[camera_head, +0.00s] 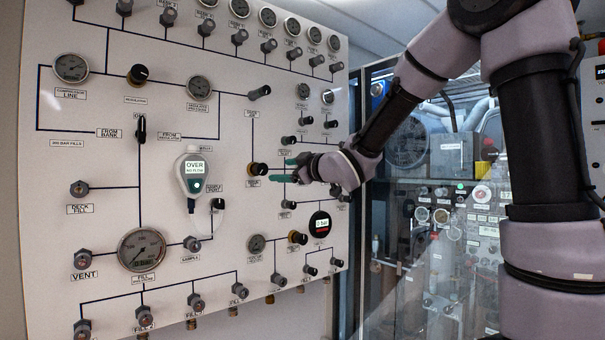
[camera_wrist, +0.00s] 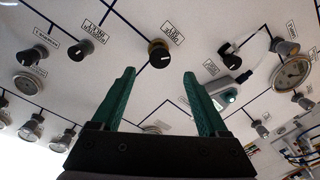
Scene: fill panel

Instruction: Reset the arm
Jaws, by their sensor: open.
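My gripper (camera_head: 288,170) is in front of the white fill panel (camera_head: 75,235), close to a black knob with a brass base (camera_head: 258,169). Its green fingers are apart with nothing between them. In the wrist view, my gripper (camera_wrist: 160,98) points at the panel, and the brass-based knob (camera_wrist: 160,53) shows beyond the gap between the fingertips. The knob appears apart from both fingers. My arm reaches in from the right of the head view, bent at the elbow.
The panel carries several gauges, such as the large fill gauge (camera_head: 142,250), and several protruding knobs. A white handheld meter (camera_head: 192,175) reading "OVER" is mounted on it. A glass-fronted cabinet (camera_head: 435,270) stands to the right, behind my arm.

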